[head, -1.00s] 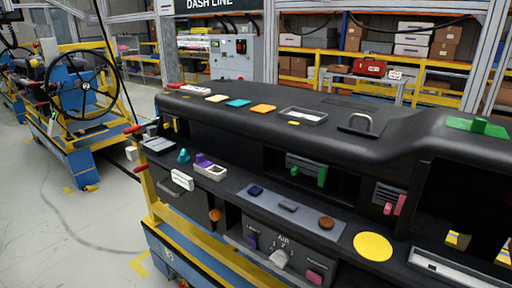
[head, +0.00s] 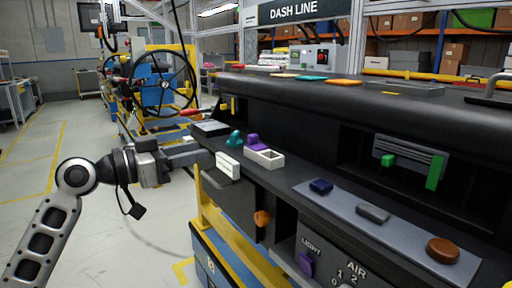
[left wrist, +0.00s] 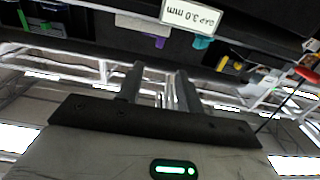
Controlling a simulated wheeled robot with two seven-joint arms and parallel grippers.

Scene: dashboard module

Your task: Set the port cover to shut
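I cannot tell for certain which part is the port cover. A small orange-brown piece (head: 262,218) sits on the dashboard's lower front, right of the glovebox-like panel (head: 231,191). My left gripper (head: 201,151) is at the dashboard's left end, beside a white label block (head: 229,165). In the left wrist view my left gripper (left wrist: 159,70) has its two fingers apart with nothing between them. That view appears upside down, with a white "GAP 3.0 mm" label (left wrist: 191,14) beyond the fingers. My right gripper is not in view.
The dashboard ledge carries a teal piece (head: 235,139), a white two-cell tray (head: 264,158) with a purple piece (head: 254,141), and a grey strip (head: 390,229) with several buttons. A yellow and blue stand (head: 228,243) is below. Floor at the left is clear.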

